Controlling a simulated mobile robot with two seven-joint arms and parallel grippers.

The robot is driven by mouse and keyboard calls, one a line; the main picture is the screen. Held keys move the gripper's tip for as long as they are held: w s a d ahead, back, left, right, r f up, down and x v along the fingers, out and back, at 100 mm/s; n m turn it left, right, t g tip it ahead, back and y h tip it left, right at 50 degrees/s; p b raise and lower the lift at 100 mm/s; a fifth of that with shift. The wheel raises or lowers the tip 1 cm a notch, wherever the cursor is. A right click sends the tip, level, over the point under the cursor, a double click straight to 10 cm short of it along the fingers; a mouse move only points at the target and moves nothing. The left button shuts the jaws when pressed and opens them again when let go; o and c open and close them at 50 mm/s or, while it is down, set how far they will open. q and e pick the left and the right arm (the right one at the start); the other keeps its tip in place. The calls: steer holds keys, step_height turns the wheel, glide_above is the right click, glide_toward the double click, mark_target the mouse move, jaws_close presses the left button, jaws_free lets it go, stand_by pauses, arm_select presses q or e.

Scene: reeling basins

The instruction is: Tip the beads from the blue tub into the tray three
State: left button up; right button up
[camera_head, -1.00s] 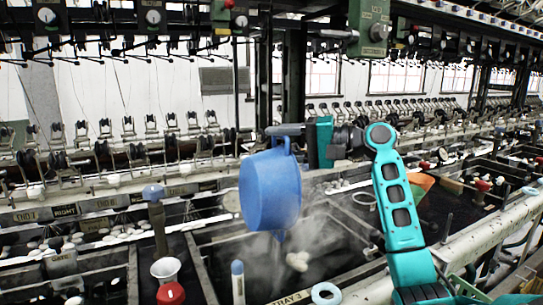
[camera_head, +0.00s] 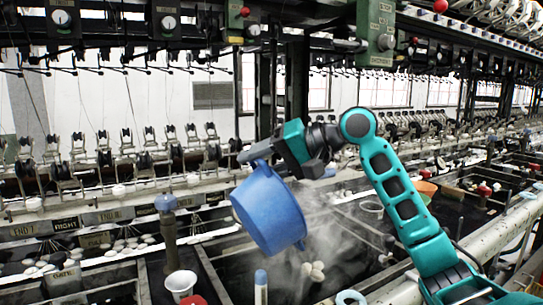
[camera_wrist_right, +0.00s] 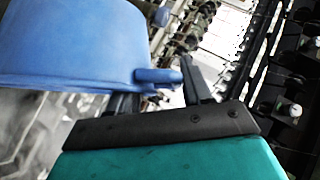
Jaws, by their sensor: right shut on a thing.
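The blue tub (camera_head: 268,210) hangs in the air, tilted well onto its side, over the dark basin compartments. My right gripper (camera_head: 258,151) is shut on the tub's upper handle; the other handle points down. In the right wrist view the tub (camera_wrist_right: 70,45) fills the upper left, and its handle sits between the fingers of my right gripper (camera_wrist_right: 162,88). The tub's inside is hidden, and I see no beads. No tray three label is readable; white rounded lumps (camera_head: 313,271) lie in a compartment below and right of the tub. My left gripper is out of view.
A white cup (camera_head: 181,284) and a blue-capped stick (camera_head: 261,284) stand in front. An orange bowl (camera_head: 426,188) lies right, beyond my arm. Reeling machinery fills the back. Mist rises near the tub.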

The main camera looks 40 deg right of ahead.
arm_select(q)
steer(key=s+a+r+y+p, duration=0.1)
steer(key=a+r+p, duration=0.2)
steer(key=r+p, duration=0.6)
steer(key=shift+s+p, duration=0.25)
steer(key=shift+p, duration=1.8)
arm_select(e)
steer(key=w+a+f+n+g+h, duration=0.2)
steer(key=a+f+n+h, duration=0.3)
steer(key=a+f+h, duration=0.3)
steer(key=shift+a+f+n+g+h, duration=0.15)
steer(key=shift+a+n+g+h, duration=0.2)
steer(key=shift+a+h, duration=0.8)
steer(key=shift+a+y, duration=0.35)
